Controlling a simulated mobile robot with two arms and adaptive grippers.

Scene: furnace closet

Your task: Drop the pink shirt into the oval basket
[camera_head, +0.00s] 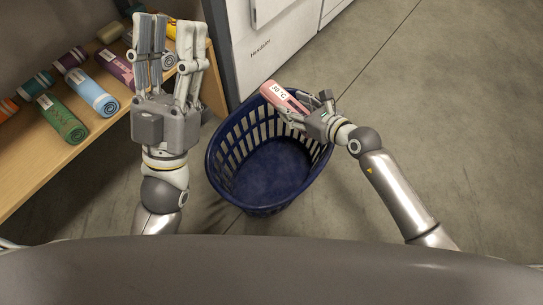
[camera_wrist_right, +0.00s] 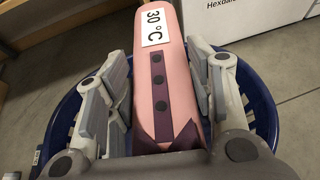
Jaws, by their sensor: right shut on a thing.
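The pink shirt (camera_head: 283,97) is a rolled pink bundle with a white "30 °C" label. My right gripper (camera_head: 305,112) is shut on it above the far right rim of the basket. In the right wrist view the shirt (camera_wrist_right: 160,70) lies between the two fingers of the right gripper (camera_wrist_right: 160,95), with dark purple buttons showing. The oval basket (camera_head: 222,185) is dark blue with slotted walls and stands on the floor; its visible inside is empty. It also shows behind the fingers in the right wrist view (camera_wrist_right: 262,105). My left gripper (camera_head: 168,50) is open and empty, left of the basket, pointing away.
A wooden shelf (camera_head: 30,180) at the left holds several rolled garments, among them a green roll (camera_head: 62,120) and a light blue roll (camera_head: 93,93). A white appliance (camera_head: 275,50) stands behind the basket. The concrete floor (camera_head: 450,120) at the right is clear.

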